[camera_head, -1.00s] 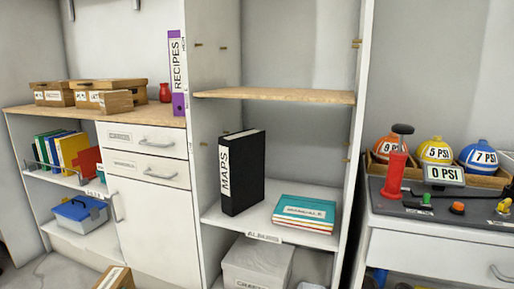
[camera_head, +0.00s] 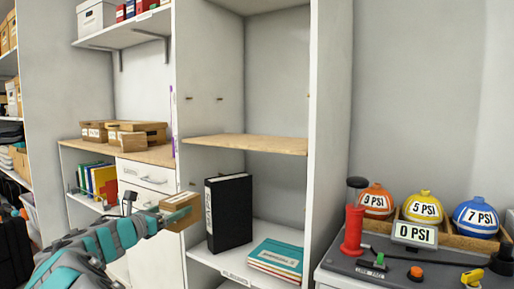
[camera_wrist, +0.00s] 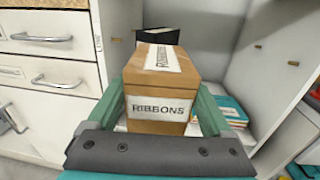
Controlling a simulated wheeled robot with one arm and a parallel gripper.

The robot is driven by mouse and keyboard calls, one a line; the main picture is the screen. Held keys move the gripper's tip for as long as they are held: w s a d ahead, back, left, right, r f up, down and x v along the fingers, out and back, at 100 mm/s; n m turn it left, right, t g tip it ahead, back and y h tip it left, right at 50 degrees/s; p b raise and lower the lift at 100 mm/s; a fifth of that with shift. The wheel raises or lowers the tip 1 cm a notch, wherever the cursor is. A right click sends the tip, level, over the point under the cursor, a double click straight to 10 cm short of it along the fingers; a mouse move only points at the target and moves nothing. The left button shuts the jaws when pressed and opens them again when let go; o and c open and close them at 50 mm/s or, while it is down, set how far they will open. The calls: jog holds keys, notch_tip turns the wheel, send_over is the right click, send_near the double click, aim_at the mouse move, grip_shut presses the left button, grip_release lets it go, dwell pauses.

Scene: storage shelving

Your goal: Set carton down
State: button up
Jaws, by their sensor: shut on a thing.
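A brown carton (camera_head: 181,211) with white labels reading RIBBONS is in my gripper (camera_head: 166,217). In the wrist view the carton (camera_wrist: 160,95) sits upright between the two green fingers of my gripper (camera_wrist: 160,112), which is shut on it. The carton is held in the air in front of the tall white shelf unit, near the left side of its lower shelf (camera_head: 207,263). In the head view my arm comes from the lower left, and the carton hides part of the unit's left side panel.
A black MAPS binder (camera_head: 229,212) stands on the lower shelf, right of the carton. Teal books (camera_head: 277,255) lie further right. A bare wooden shelf (camera_head: 250,145) is above. Several cartons (camera_head: 137,131) stand on the left cabinet. A pump console with coloured balls (camera_head: 423,207) is at right.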

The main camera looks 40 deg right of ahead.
jog(key=s+d+r+g, duration=0.1)
jog(key=s+d+r, duration=0.3)
jog(key=r, duration=0.6)
jog(key=s+d+r+m+p, duration=0.1)
jog(key=s+d+r, duration=0.25)
jog(key=r, duration=0.55)
jog(key=s+d+r+g, duration=0.1)
jog(key=s+d+r, duration=0.25)
jog(key=r, duration=0.65)
jog(key=shift+h, duration=0.4)
jog(key=d, duration=0.5)
jog(key=w+d+f, duration=0.1)
jog(key=d, duration=1)
jog(key=shift+w+f+b, duration=0.25)
jog(key=shift+f+b, duration=0.1)
jog(key=shift+f, duration=0.05)
jog(key=shift+d+f, duration=0.15)
jog(key=shift+d, duration=0.05)
notch_tip(320, 180, down, 3)
jog(key=shift+f+b, duration=0.2)
jog(key=shift+b, duration=0.45)
jog(key=o, duration=1.2)
